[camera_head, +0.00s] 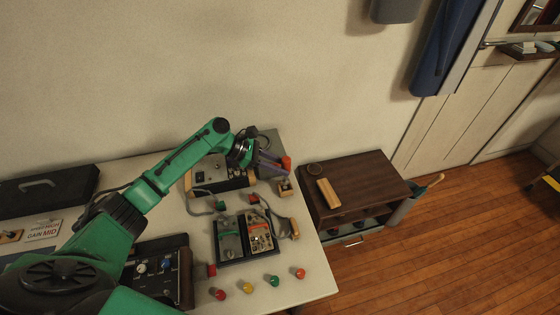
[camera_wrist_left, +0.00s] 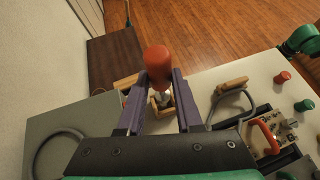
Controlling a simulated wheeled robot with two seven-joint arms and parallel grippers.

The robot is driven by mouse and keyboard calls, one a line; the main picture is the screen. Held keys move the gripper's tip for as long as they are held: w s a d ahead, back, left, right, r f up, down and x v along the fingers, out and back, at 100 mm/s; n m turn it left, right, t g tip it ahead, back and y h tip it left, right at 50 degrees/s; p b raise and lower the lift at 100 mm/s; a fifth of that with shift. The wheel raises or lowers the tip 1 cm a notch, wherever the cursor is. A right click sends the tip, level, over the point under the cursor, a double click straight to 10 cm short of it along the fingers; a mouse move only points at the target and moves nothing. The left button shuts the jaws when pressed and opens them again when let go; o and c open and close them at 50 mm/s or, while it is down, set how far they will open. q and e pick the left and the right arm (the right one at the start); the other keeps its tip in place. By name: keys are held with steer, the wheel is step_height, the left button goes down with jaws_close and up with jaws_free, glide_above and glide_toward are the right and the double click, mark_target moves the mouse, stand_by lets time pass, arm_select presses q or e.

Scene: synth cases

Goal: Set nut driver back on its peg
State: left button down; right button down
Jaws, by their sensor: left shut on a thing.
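The nut driver has a red handle (camera_head: 287,163); in the left wrist view the handle (camera_wrist_left: 157,62) stands between the purple fingers. My left gripper (camera_head: 270,164) is shut on it near the table's far right corner. It also shows in the left wrist view (camera_wrist_left: 158,85). A small wooden holder (camera_head: 285,188) sits just below the gripper in the head view. In the left wrist view this holder (camera_wrist_left: 154,111) lies beneath the handle, partly hidden by it and the fingers. I cannot tell whether the driver touches it. My right gripper is not in view.
Pedal-like units (camera_head: 230,238) with cables and a wooden-handled lead lie nearer. Several coloured knobs (camera_head: 247,288) line the front. A dark brown cabinet (camera_head: 375,175) stands right of the white table (camera_head: 300,288).

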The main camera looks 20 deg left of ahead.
arm_select(q)
step_height(320, 180, down, 2)
steer(key=shift+f, duration=0.1)
steer(key=shift+r, duration=0.2)
steer(key=shift+f, duration=0.1)
stand_by(0.5)
steer(key=shift+p, duration=0.3)
steer(key=shift+p, duration=0.3)
steer(key=shift+p, duration=0.35)
